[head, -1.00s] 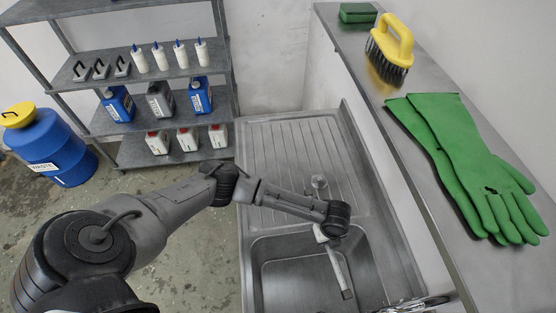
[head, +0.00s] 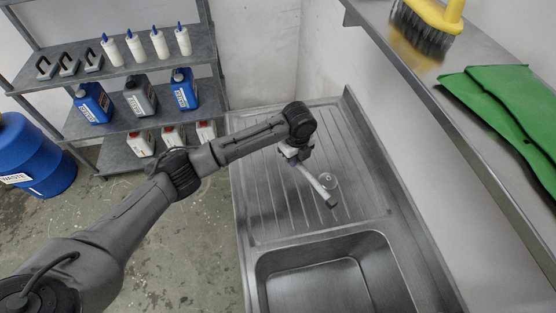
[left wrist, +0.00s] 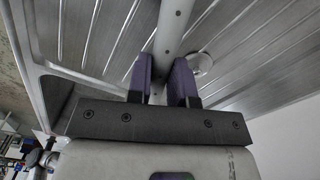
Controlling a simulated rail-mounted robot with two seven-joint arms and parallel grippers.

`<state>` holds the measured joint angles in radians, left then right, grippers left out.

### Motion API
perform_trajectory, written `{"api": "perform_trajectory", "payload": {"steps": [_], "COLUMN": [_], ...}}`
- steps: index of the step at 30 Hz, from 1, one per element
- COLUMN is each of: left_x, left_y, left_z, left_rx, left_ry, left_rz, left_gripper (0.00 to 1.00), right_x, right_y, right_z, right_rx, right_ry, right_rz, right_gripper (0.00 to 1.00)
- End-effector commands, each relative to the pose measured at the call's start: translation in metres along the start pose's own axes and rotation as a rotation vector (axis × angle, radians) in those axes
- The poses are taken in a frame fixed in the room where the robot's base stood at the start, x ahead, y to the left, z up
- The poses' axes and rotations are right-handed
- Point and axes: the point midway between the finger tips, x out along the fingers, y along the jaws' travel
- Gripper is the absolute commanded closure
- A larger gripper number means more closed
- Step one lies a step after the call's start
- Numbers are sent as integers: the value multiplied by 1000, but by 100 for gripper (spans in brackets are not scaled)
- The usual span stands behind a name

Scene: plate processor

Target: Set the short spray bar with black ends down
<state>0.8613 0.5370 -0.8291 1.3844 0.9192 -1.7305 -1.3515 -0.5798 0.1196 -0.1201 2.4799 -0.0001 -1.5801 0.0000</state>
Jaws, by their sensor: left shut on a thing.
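The spray bar (head: 318,186) is a short, pale grey rod with a dark lower end; its other end is hidden at the gripper. My left gripper (head: 294,158) is shut on it above the ribbed drainboard (head: 262,200). The bar slants down to the right in the head view. I cannot tell whether its lower end touches the drainboard. In the left wrist view the bar (left wrist: 172,28), with small dark holes, runs between the two purple-grey fingers (left wrist: 161,85). My right gripper is not in view.
The empty sink basin (head: 325,280) is in front of the drainboard. A round drain fitting (head: 328,181) lies beside the bar. A wall shelf with a yellow brush (head: 428,28) and green gloves (head: 515,95) is on the right. Bottles stand on the grey rack (head: 125,92) at the left.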

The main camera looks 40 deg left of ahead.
Motion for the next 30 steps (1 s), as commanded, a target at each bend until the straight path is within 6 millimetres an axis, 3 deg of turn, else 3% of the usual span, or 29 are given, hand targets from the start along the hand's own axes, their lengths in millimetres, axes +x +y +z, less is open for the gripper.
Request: {"api": "perform_trajectory", "payload": {"steps": [6, 12, 23, 30], "left_x": [27, 44, 57, 87], "left_y": [17, 27, 30, 31], "left_z": [43, 69, 79, 78], "left_rx": [-5, -3, -1, 0], "left_ry": [-1, 0, 0, 0], "left_rz": [1, 0, -1, 1], "left_gripper": [100, 100, 100, 100], "right_x": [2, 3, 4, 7], "right_y": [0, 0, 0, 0], "right_z": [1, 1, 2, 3], "right_rx": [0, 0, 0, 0], "right_ry": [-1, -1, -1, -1], "right_rz": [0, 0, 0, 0], "right_gripper": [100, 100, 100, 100]}}
